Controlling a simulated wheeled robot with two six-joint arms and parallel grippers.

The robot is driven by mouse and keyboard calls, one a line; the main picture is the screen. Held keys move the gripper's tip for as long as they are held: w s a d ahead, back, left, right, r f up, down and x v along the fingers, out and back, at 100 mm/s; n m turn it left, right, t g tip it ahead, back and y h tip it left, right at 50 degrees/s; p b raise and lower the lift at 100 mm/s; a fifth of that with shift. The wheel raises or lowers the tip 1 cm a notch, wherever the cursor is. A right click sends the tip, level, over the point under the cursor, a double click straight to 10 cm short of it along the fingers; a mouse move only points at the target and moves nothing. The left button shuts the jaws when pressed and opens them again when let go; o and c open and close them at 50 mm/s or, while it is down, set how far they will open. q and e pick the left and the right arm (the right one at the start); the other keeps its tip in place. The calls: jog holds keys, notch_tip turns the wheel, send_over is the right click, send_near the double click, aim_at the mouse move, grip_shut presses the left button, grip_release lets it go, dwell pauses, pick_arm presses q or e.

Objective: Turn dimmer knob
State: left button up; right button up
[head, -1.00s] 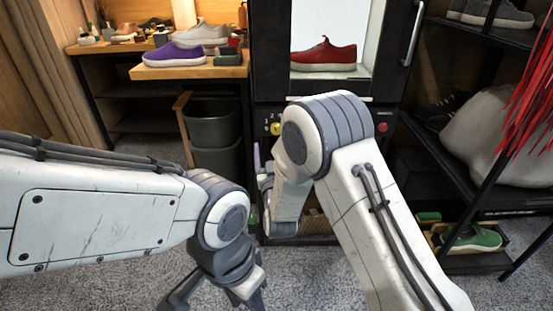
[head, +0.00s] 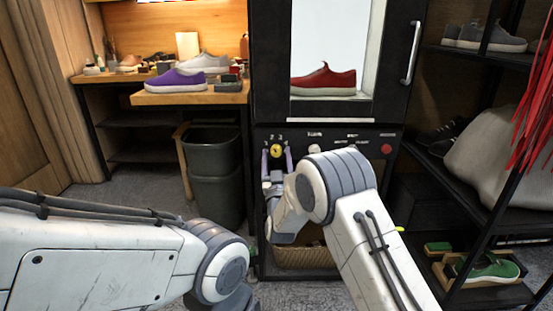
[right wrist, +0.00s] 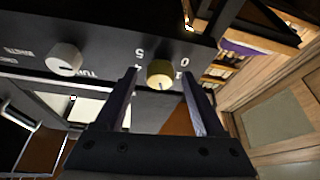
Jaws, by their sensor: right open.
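The yellow dimmer knob (head: 277,150) is on the black front panel below the cabinet window, with numbers printed around it. It shows large in the right wrist view (right wrist: 160,73), with a dark mark on its face. My right gripper (head: 277,158) points at the panel. Its two fingers are open, one on each side of the knob; the right wrist view shows the fingers (right wrist: 160,85) with gaps on both sides of it. I cannot tell how far the fingertips reach along the knob. My left gripper is out of view; only its arm shows.
A white knob (head: 314,150) and a red button (head: 386,149) sit farther right on the panel. A red sneaker (head: 323,82) stands behind the cabinet window. A woven basket (head: 300,258) is below the panel, a grey bin (head: 213,165) to the left, a shoe rack (head: 470,205) to the right.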

jog(key=shift+w+r, duration=0.1)
jog(key=shift+w, duration=0.1)
grip_shut()
